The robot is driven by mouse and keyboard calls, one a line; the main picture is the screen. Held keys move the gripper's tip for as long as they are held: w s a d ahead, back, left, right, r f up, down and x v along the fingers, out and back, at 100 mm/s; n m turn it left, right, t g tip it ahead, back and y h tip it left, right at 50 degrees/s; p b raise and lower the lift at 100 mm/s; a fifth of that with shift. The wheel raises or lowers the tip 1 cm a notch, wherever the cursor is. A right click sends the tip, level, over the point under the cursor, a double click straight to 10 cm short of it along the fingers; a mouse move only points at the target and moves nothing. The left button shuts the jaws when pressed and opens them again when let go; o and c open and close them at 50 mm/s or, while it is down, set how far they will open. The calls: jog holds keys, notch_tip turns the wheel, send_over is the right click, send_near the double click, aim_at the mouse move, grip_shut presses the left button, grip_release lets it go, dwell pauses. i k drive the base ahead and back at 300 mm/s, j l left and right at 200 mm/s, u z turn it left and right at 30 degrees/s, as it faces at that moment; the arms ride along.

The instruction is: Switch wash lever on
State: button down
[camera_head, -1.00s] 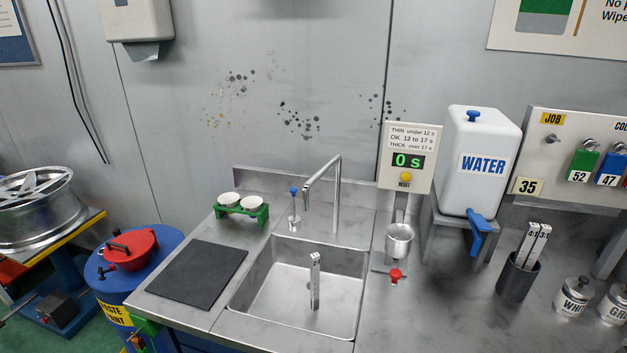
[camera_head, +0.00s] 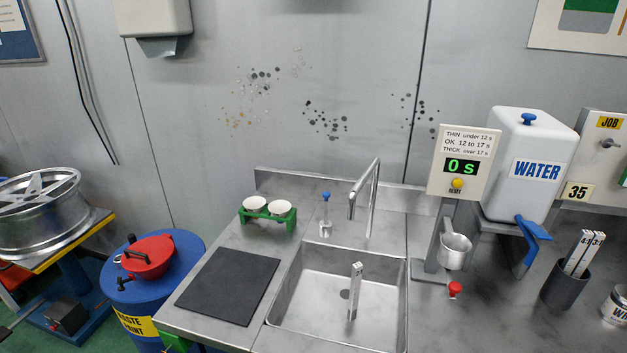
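The wash lever appears to be the small blue-topped lever (camera_head: 326,207) on the steel counter, just left of the curved faucet (camera_head: 364,203). Its blue knob stands upright on a thin stem above a small metal base. The steel sink (camera_head: 310,297) lies in front of the faucet. A pale marked stick (camera_head: 355,290) stands in the sink near the drain. No water shows at the spout. My gripper is not in view.
A green rack with white cups (camera_head: 267,214) and a dark mat (camera_head: 228,285) lie left of the sink. A timer panel (camera_head: 463,165), metal cup (camera_head: 454,252) and white water tank (camera_head: 527,170) stand at right. A blue drum (camera_head: 185,262) with a red lid is at left.

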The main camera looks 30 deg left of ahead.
aim_at(327, 195)
jog(key=j, duration=0.95)
jog(key=k+j, duration=0.15)
jog(key=j, duration=0.8)
